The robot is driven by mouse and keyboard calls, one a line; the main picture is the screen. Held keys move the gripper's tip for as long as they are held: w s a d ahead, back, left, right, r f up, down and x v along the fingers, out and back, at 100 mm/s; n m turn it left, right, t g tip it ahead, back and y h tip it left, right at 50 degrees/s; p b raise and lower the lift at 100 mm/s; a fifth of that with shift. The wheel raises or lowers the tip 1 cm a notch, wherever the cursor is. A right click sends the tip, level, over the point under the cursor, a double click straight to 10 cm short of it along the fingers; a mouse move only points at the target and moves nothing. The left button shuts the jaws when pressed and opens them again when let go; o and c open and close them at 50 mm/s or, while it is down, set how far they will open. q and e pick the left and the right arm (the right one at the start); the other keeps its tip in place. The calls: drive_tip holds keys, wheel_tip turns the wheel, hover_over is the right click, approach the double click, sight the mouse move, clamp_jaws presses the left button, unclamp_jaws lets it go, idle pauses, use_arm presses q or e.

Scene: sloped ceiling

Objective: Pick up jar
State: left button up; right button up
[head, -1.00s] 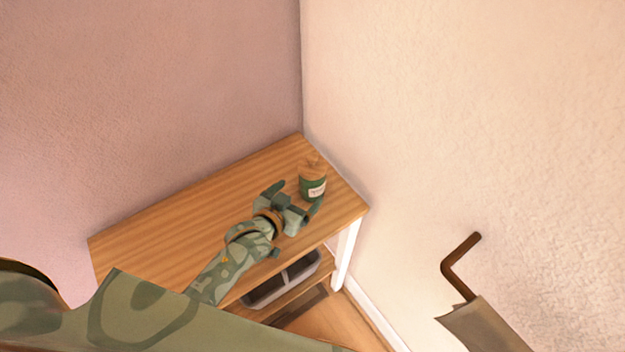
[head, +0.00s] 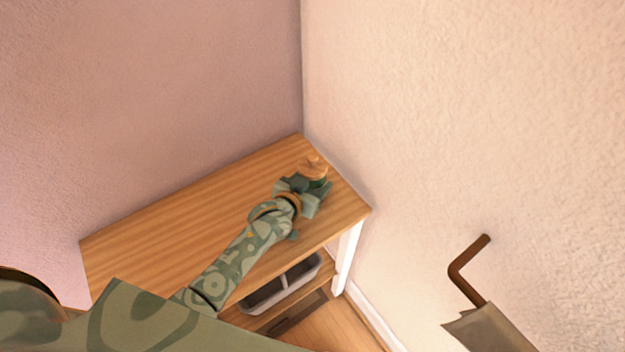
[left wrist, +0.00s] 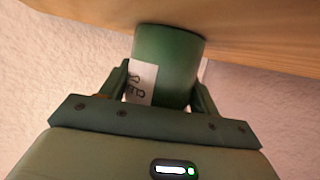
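The jar is green with a white label and an orange-brown top (head: 312,167). It stands upright on the wooden table near the back right corner. My left gripper (head: 307,184) reaches over the table from the left and hides most of the jar's body in the head view. In the left wrist view the green jar body (left wrist: 175,65) sits between the two fingers of my left gripper (left wrist: 162,85), with the label near one finger. The fingers are spread around the jar; firm contact on both sides does not show. My right gripper is not in view.
The wooden tabletop (head: 165,235) is bare to the left of the arm. Walls meet close behind the jar. A grey divided tray (head: 282,287) sits on the shelf below. A brown bent handle with grey material (head: 490,328) is at the lower right.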

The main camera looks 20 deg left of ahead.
use_arm(q)
drive_tip(key=c, duration=0.3)
